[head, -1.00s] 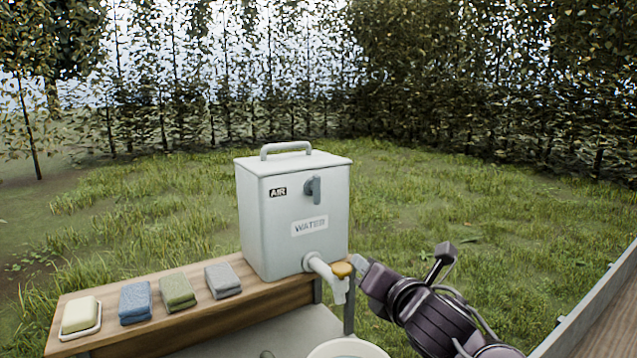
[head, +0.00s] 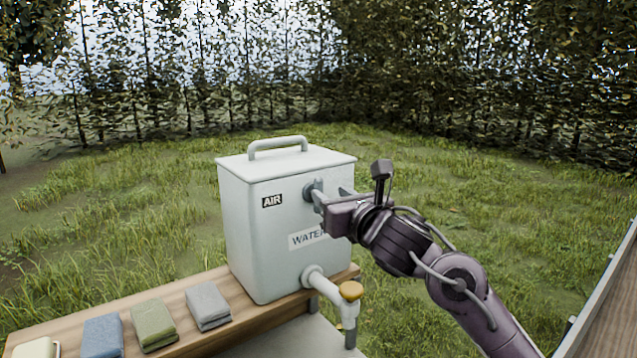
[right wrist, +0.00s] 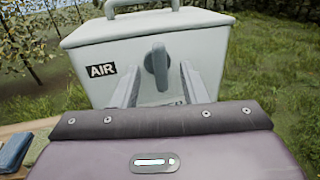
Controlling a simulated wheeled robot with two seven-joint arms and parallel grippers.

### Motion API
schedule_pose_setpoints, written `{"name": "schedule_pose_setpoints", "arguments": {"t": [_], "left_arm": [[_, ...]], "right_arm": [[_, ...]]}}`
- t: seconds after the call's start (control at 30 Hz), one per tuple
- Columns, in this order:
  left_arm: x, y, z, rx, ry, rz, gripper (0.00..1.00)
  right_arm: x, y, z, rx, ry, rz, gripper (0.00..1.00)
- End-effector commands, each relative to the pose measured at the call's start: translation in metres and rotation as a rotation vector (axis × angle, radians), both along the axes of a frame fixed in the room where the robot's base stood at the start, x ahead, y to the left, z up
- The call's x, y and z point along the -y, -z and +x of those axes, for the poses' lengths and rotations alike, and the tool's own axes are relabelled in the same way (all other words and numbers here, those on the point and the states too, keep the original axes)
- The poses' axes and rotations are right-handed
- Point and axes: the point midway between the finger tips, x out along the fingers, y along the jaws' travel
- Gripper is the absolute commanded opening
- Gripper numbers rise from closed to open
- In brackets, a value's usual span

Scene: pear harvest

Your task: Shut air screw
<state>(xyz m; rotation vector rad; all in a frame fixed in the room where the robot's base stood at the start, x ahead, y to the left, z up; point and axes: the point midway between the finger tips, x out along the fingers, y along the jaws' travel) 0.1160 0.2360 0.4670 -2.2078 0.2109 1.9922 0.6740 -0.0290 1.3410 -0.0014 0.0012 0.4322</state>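The white water tank (head: 255,235) stands on a wooden bench, with an AIR label and a WATER label on its front. The grey air screw (head: 314,190) sticks out of the front beside the AIR label. In the right wrist view the air screw (right wrist: 158,64) has its lever pointing roughly up and down. My right gripper (head: 325,203) is at the tank's front, by the screw. In the right wrist view its two fingers (right wrist: 158,82) are apart, one on each side of the screw, with gaps visible. My left gripper is not in view.
Grass lies behind.

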Motion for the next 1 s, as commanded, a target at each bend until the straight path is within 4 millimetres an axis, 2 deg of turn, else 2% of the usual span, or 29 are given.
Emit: {"name": "schedule_pose_setpoints", "arguments": {"t": [0.1, 0.23, 0.4, 0.6, 0.7, 1.0], "left_arm": [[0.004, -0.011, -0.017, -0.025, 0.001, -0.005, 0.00], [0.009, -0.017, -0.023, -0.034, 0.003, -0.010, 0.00], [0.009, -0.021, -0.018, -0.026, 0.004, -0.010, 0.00], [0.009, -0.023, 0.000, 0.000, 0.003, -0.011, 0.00], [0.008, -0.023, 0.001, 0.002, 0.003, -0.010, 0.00], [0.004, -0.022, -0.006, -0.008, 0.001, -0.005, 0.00]], "right_arm": [[-0.009, -0.004, 0.019, -0.003, 0.000, 0.004, 0.40], [-0.017, -0.003, 0.035, -0.002, 0.000, 0.002, 0.40], [-0.022, -0.002, 0.047, -0.001, 0.000, 0.002, 0.40], [-0.023, 0.000, 0.049, 0.000, 0.000, 0.001, 0.40], [-0.023, 0.000, 0.049, 0.000, 0.000, 0.001, 0.40], [-0.023, 0.000, 0.049, 0.000, 0.000, 0.001, 0.00]]}}
